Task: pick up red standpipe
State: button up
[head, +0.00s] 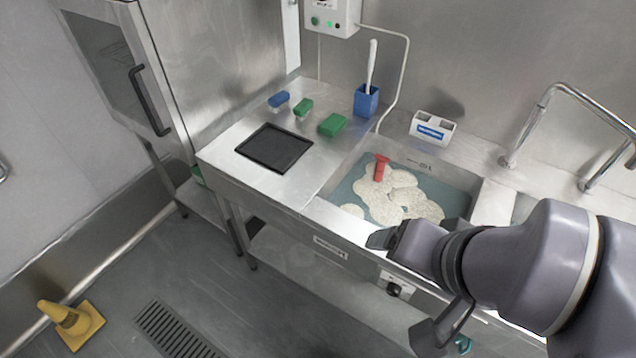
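The red standpipe (381,167) stands out against the far side of the sink basin (448,193), near its back wall. Whitish foam-like patches (385,205) lie around and below it. I cannot tell whether it stands upright or leans. My gripper (381,240) is at the front edge of the basin, in front of the standpipe and well apart from it. It is small and dark here, and its fingers are not clear enough to show whether they are open or shut.
A black tray (274,148) lies on the steel counter left of the basin. Green and blue brushes (332,125) and a blue holder (366,100) stand behind it. A white box (432,128) sits behind the basin. A bent metal rail (545,100) rises at right. A yellow cone (72,322) is on the floor.

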aim_at(382, 160)
jog(key=i+j+z, duration=0.6)
jog(key=i+j, duration=0.15)
jog(key=j, duration=0.25)
